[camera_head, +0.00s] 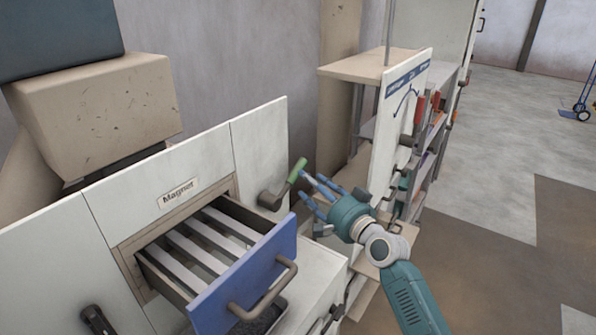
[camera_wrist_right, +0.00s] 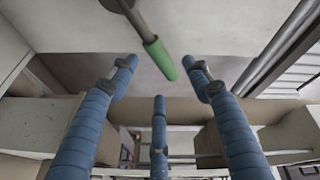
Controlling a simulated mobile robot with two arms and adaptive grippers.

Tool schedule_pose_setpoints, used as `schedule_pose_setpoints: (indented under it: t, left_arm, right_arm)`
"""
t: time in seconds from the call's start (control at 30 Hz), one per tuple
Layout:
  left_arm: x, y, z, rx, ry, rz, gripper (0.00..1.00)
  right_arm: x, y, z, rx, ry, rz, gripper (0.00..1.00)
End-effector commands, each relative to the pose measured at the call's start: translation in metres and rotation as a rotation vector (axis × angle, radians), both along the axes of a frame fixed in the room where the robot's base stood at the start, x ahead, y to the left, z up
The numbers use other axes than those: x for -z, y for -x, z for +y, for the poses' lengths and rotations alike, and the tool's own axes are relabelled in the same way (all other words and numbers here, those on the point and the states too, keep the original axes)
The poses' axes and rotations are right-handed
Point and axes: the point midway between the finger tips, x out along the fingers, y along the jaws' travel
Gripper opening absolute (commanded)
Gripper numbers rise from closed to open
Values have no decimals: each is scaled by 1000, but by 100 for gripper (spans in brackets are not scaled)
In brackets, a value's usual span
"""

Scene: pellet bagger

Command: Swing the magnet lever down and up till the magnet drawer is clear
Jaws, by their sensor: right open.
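The magnet drawer (camera_head: 243,284) stands pulled out below the "Magnet" label (camera_head: 178,193). It has a blue front with a bar handle, and several pale bars lie across its inside. I cannot make out any bits on the bars. The magnet lever (camera_head: 297,170) is on the panel right of the drawer, its green grip tilted up and to the right. My right gripper (camera_head: 312,189) is open and empty just right of the green grip. In the right wrist view the green grip (camera_wrist_right: 160,60) shows beyond the open fingers (camera_wrist_right: 160,72), apparently not held. My left gripper is out of view.
A beige box (camera_head: 95,110) sits at the upper left. A dark handle (camera_head: 97,320) is on the panel at the lower left. A white board (camera_head: 398,110) and a tool shelf (camera_head: 440,110) stand behind my right arm. Open floor lies to the right.

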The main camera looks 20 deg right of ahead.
Motion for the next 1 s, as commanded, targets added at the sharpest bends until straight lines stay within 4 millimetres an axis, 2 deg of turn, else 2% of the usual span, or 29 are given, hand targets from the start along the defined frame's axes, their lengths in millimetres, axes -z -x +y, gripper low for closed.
schedule_pose_setpoints:
  t: [0.1,0.3,0.5,0.77,0.83,1.0]
  left_arm:
    - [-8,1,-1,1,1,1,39]
    - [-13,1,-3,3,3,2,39]
    - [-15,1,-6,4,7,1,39]
    - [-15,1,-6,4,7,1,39]
    - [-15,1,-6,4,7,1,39]
    - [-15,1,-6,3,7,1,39]
  right_arm:
    - [-3,-24,7,0,1,0,49]
    - [-1,-53,15,-1,3,1,49]
    - [0,-66,19,-1,4,2,49]
    - [0,-67,19,-1,4,1,49]
    - [0,-67,19,-1,4,1,41]
    - [1,-67,19,-1,4,1,7]
